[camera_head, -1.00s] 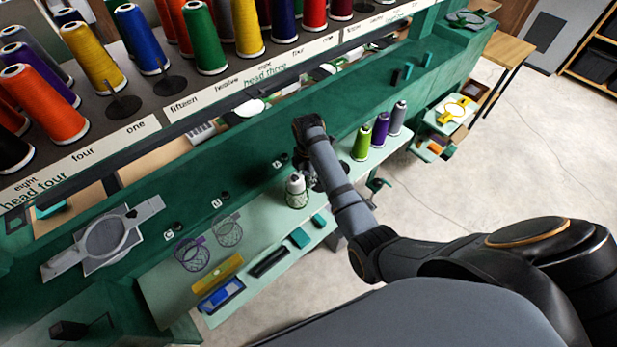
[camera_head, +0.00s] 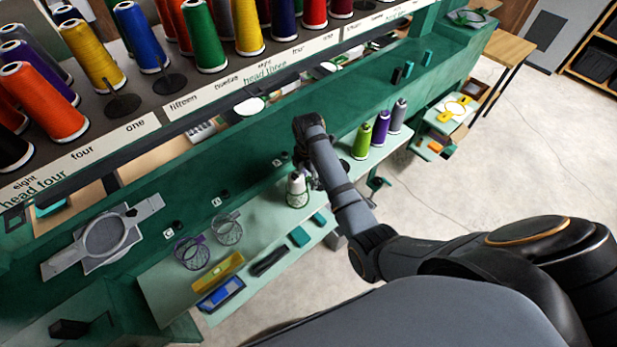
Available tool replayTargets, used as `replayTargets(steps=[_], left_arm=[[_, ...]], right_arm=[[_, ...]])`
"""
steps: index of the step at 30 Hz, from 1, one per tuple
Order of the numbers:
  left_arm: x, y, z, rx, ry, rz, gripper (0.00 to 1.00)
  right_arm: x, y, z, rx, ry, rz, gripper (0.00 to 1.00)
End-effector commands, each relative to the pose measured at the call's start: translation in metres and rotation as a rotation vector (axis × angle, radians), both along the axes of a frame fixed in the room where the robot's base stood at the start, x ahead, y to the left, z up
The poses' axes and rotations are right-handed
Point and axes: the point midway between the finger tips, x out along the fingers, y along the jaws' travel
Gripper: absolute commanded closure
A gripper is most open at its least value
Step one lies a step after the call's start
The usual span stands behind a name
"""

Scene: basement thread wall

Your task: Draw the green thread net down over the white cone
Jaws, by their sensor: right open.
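The white cone (camera_head: 296,182) stands on the pale green shelf, below the label A. The green thread net (camera_head: 298,200) is around its lower part, and the cone's white upper part shows above it. My right gripper (camera_head: 311,180) is right beside the cone, on its right side. Its jaws are open, but the fingers are small and partly hidden by my forearm. I cannot tell whether they touch the net or the cone. My left gripper is out of view.
Purple (camera_head: 191,252) and grey (camera_head: 227,230) nets stand left on the shelf (camera_head: 165,290). Light green (camera_head: 361,142), purple (camera_head: 381,128) and grey (camera_head: 398,117) cones stand right of my forearm. A yellow tray (camera_head: 217,272) and blue box (camera_head: 220,294) lie near the front edge.

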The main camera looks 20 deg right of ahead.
Motion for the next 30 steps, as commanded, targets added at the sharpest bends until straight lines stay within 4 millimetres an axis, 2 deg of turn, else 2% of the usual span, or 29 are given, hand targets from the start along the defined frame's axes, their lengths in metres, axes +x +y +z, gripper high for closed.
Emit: replayTargets(steps=[9,14,25,28,30], left_arm=[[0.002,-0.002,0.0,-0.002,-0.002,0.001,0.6],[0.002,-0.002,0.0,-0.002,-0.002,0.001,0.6],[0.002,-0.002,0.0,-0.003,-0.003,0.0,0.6],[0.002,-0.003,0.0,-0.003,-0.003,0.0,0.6],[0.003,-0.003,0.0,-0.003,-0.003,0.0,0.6]], right_arm=[[0.001,0.0,0.056,0.0,-0.004,0.0,0.59],[0.0,0.0,0.071,0.0,-0.002,0.0,0.59],[-0.003,-0.001,0.069,-0.001,-0.003,-0.022,0.59],[-0.022,-0.009,0.054,-0.008,-0.027,-0.179,0.59],[-0.047,-0.02,0.039,-0.012,-0.063,-0.388,0.59]])
